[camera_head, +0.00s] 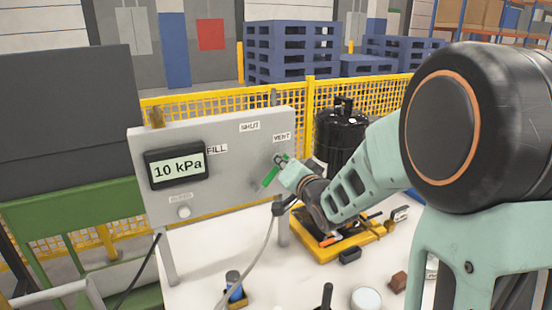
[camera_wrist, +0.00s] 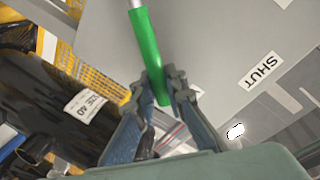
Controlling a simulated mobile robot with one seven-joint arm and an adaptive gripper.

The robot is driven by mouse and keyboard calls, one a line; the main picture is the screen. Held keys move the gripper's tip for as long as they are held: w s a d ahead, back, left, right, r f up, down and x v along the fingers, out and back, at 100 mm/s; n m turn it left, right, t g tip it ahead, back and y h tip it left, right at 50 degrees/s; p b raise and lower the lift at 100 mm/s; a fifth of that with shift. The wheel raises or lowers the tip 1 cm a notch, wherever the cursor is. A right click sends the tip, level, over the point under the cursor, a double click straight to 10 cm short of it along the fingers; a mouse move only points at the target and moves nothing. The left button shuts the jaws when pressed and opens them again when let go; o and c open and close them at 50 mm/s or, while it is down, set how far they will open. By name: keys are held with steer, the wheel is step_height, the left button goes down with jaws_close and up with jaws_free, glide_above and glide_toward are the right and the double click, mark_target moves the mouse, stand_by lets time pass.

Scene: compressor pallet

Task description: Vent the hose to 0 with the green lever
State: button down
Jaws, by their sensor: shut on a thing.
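The green lever (camera_head: 270,178) is on the grey panel (camera_head: 220,150), below and left of the VENT label (camera_head: 282,136). In the wrist view the green lever (camera_wrist: 147,50) runs down between my fingertips. My gripper (camera_wrist: 165,88) is shut on the lever's free end. In the head view my gripper (camera_head: 287,172) is at the panel's right side, its fingers partly hidden. The display (camera_head: 178,167) reads 10 kPa. The hose (camera_head: 262,240) hangs below the panel's right side. The SHUT label (camera_head: 250,126) and FILL label (camera_head: 217,149) are on the panel.
A black cylinder (camera_head: 342,130) stands behind my arm. A yellow tray (camera_head: 345,240) with tools sits on the white table (camera_head: 210,265), with several small items near its front. A yellow mesh fence (camera_head: 215,103) runs behind the panel. Blue pallets (camera_head: 290,50) are stacked beyond it.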

steer(key=shift+w+d+f+m+p, duration=0.2)
steer(key=shift+d+f+m+p, duration=0.15)
steer(key=shift+m, duration=0.25)
steer(key=shift+f, duration=0.1)
steer(key=c, duration=2)
jaws_free()
steer(key=shift+o, duration=0.2)
steer(key=v, duration=1.2)
steer(key=shift+d, duration=0.15)
steer(key=shift+w, duration=0.1)
